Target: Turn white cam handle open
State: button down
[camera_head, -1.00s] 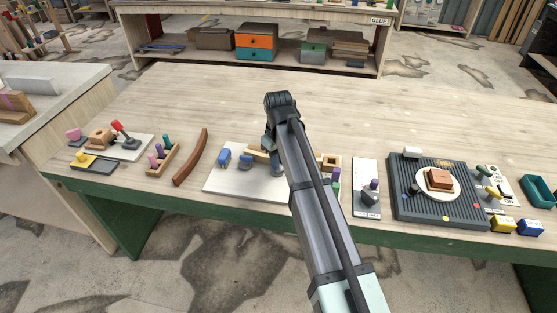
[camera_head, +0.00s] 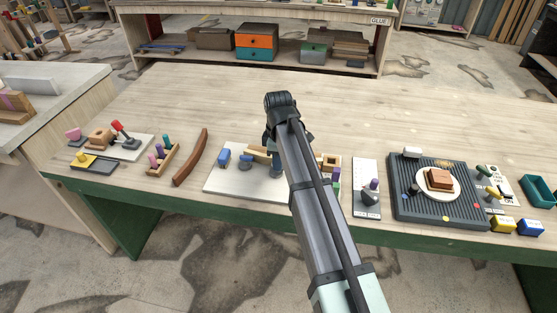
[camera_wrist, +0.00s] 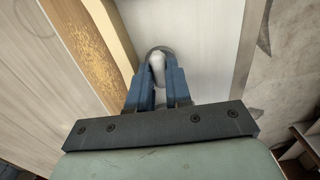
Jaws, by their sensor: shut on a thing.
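In the wrist view, the white cam handle (camera_wrist: 158,66) stands between the two blue fingertips of my gripper (camera_wrist: 159,82). The fingers are shut on it. A round grey base shows around the handle's far end, on a pale board (camera_wrist: 205,45). In the head view my arm hides the handle and most of my gripper. The white board (camera_head: 228,185) shows to the left of my arm, with blue clamp-like pieces (camera_head: 224,158) on it.
A wooden strip (camera_wrist: 95,50) runs close along the left of my fingers. In the head view, a curved brown piece (camera_head: 190,157) and a peg rack (camera_head: 160,160) lie left. A small switch plate (camera_head: 362,172) and a dark ribbed tray (camera_head: 400,212) stand right. The table's back is clear.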

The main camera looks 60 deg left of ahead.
dwell(0.5)
jog(key=c, duration=1)
grip_release()
jog(key=shift+c, duration=0.2)
